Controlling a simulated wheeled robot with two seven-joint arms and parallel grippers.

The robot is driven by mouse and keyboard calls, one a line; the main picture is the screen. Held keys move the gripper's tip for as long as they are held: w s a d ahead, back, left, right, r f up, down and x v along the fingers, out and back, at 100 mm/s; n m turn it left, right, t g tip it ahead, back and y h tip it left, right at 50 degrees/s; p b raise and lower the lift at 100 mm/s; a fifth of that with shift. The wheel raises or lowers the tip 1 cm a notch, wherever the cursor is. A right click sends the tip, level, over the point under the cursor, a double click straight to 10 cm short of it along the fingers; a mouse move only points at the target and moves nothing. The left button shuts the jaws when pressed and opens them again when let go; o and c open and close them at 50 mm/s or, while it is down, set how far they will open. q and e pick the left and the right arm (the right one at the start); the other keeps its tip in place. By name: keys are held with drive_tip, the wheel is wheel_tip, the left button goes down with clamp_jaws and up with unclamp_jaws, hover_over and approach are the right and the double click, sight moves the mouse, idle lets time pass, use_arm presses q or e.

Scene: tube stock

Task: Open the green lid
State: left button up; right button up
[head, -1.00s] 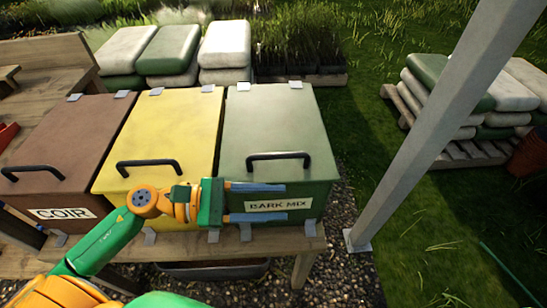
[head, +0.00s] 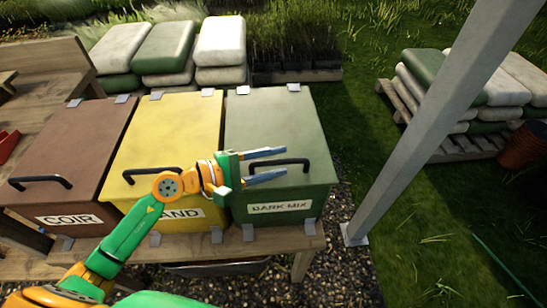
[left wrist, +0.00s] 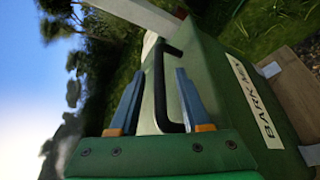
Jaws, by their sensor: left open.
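The green lid (head: 272,125) is shut on the bin labelled BARK MIX (head: 279,207), the rightmost of three bins. Its black bar handle (head: 290,163) is near the lid's front edge. My left gripper (head: 286,163) is open, its two fingers pointing right, one above and one below the left part of the handle in the head view. In the left wrist view the handle (left wrist: 160,85) stands between the two spread fingers (left wrist: 155,95). I cannot tell whether either finger touches it. My right gripper is not in view.
The yellow bin (head: 172,130) and brown COIR bin (head: 70,145) stand to the left on the wooden bench (head: 180,250). A grey post (head: 435,120) rises to the right. Stacked sacks (head: 165,50) lie behind the bins.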

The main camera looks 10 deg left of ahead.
use_arm(q)
clamp_jaws()
idle(1.4)
